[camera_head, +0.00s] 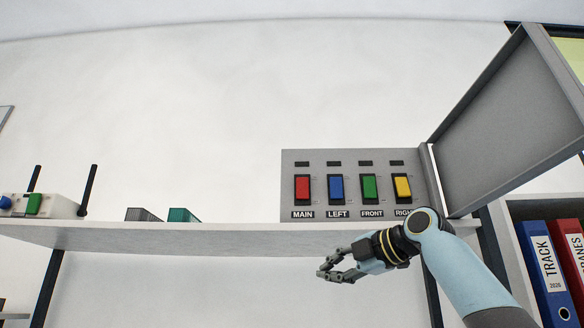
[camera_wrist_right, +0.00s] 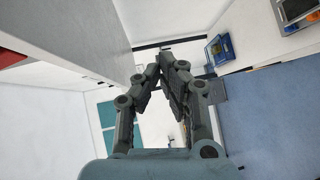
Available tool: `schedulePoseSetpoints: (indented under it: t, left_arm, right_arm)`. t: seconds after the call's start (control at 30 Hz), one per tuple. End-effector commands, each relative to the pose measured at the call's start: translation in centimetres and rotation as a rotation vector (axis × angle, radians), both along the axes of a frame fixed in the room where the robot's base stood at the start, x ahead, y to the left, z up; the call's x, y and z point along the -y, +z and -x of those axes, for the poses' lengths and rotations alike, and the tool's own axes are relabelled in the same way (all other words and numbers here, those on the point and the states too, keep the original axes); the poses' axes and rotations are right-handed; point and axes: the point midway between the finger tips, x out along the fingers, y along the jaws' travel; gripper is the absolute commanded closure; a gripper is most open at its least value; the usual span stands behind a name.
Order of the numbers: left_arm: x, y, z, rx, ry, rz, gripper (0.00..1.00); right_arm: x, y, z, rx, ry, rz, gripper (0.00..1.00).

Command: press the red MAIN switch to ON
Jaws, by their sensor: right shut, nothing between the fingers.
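The red MAIN switch (camera_head: 302,188) is the leftmost rocker on a grey switch panel (camera_head: 290,164) at the back of the shelf. Its label MAIN shows below it; I cannot tell which side of the rocker is pressed in. My right gripper (camera_head: 322,275) is in front of and below the shelf edge, below the panel, pointing left. It is shut and empty, apart from the switch. In the right wrist view my right gripper (camera_wrist_right: 165,62) has its fingertips together with nothing between them. My left gripper is not in view.
Blue LEFT (camera_head: 336,188), green FRONT (camera_head: 370,187) and yellow RIGHT (camera_head: 403,187) switches sit beside it. A grey door (camera_head: 505,120) stands open at the panel's right. The shelf edge (camera_head: 200,238) lies above my gripper. Binders (camera_head: 545,270) stand at right.

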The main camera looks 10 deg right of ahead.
Motion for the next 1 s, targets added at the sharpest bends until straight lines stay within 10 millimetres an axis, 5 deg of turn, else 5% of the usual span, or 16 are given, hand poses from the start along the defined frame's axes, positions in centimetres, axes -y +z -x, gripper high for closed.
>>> schedulePoseSetpoints:
  t: [0.03, 0.1, 0.2, 0.33, 0.5, 1.0]
  left_arm:
    - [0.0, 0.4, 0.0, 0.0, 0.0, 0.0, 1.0]
    - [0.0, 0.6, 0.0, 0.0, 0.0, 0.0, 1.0]
    - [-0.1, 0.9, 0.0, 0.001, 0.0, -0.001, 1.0]
    - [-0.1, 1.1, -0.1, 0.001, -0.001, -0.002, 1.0]
    - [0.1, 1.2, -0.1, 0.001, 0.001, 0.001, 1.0]
    - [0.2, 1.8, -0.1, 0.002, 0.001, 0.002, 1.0]
  right_arm:
    - [0.1, 4.7, 0.9, 0.07, 0.004, 0.005, 1.0]
    - [0.1, 9.9, 2.3, 0.153, 0.006, 0.009, 1.0]
    - [0.5, 15.8, 4.0, 0.247, -0.001, 0.016, 1.0]
    - [0.9, 20.6, 5.7, 0.32, -0.009, 0.02, 1.0]
    - [0.9, 22.9, 6.6, 0.357, -0.01, 0.019, 1.0]
    - [0.1, 23.2, 5.4, 0.355, -0.008, 0.016, 1.0]
